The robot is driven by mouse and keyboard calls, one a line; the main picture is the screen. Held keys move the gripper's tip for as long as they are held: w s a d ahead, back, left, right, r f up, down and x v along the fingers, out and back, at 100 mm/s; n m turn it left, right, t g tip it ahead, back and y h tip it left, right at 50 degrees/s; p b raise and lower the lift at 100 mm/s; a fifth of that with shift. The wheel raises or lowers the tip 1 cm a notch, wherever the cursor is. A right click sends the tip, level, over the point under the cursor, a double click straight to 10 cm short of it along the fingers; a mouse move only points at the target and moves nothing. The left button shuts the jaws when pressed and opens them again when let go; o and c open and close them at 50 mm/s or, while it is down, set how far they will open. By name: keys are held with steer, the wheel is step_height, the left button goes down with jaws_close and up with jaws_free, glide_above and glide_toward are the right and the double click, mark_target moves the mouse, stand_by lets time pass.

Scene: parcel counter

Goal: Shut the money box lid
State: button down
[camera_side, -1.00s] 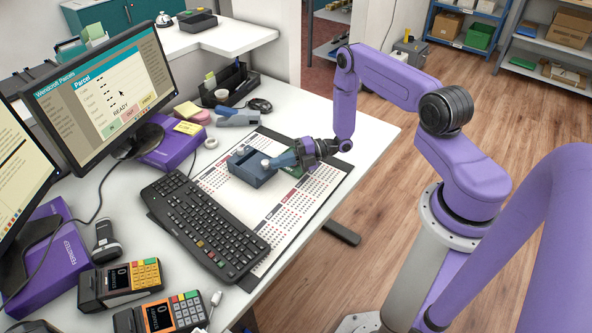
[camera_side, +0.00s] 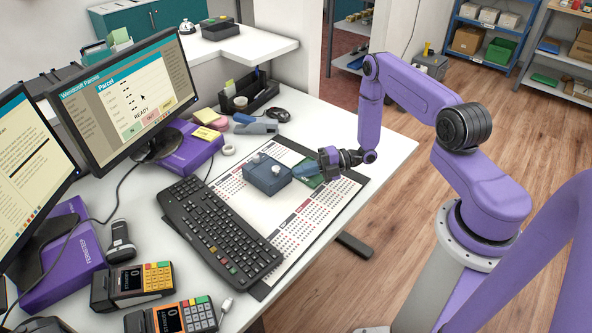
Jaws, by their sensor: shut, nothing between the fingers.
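The money box (camera_side: 266,179) is a small blue box on the desk mat, near its middle. Its top looks covered by the lid (camera_side: 268,166), which lies flat or nearly so; a thin gap cannot be ruled out at this size. Small pale knobs show on the box. My gripper (camera_side: 296,172) is just right of the box, with its blue-grey fingers pointing left and down toward the box's right side. The fingers are shut and empty. Whether the fingertips touch the box cannot be told.
A green flat item (camera_side: 315,181) lies under my gripper. A black keyboard (camera_side: 217,228) is left of the box, and the monitor (camera_side: 130,90) stands behind it. A tape dispenser (camera_side: 256,127) is at the back. The printed desk mat (camera_side: 310,212) is clear in front of the box.

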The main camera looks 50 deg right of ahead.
steer(key=v, duration=0.9)
steer(key=s+a+r+n+g+h, duration=0.2)
steer(key=s+a+r+n+g, duration=0.45)
steer(key=n, duration=0.75)
steer(key=s+a+r+n+g+h, duration=0.2)
steer(key=s+a+r+n+g, duration=0.2)
steer(key=a+r+n+g, duration=0.75)
steer(key=s+r+n+t+h, duration=0.3)
steer(key=s+n, duration=0.4)
steer(key=n, duration=0.9)
steer(key=s+r+n+t+h, duration=0.3)
steer(key=s+n+t+h, duration=0.2)
steer(key=n, duration=1.1)
steer(key=s, duration=0.2)
steer(key=shift+s+d+r+t+h, duration=0.25)
steer(key=shift+s+d+t+h, duration=0.05)
steer(key=shift+d+h, duration=0.1)
